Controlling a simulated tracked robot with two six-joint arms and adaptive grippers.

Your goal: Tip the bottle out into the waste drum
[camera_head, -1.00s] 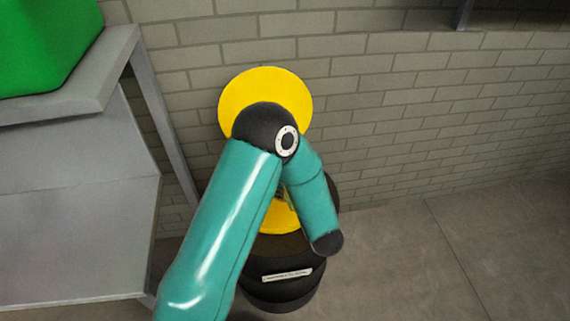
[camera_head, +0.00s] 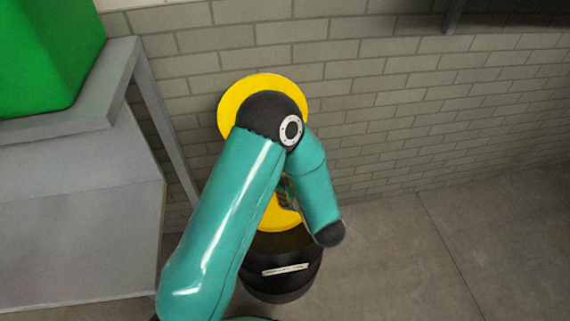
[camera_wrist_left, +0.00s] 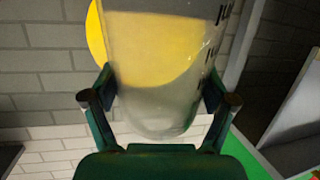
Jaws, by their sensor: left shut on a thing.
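The bottle (camera_wrist_left: 155,112) is clear, with dark marks on its side. It fills the upper middle of the left wrist view, and yellow shows through it. My left gripper (camera_wrist_left: 158,85) is shut on it, one finger on each side. In the head view my teal arm hides most of the gripper and the bottle. The waste drum (camera_head: 285,284) is black with a pale label and stands on the floor below my arm. Its yellow top (camera_head: 284,217) is partly covered by my arm. I cannot tell whether anything is in the bottle. My right gripper is out of view.
A round yellow disc (camera_head: 236,97) stands behind my arm, in front of the brick wall (camera_head: 400,85). A grey bench (camera_head: 85,122) with a green box (camera_head: 50,60) is at the left. The floor (camera_head: 420,260) right of the drum is clear.

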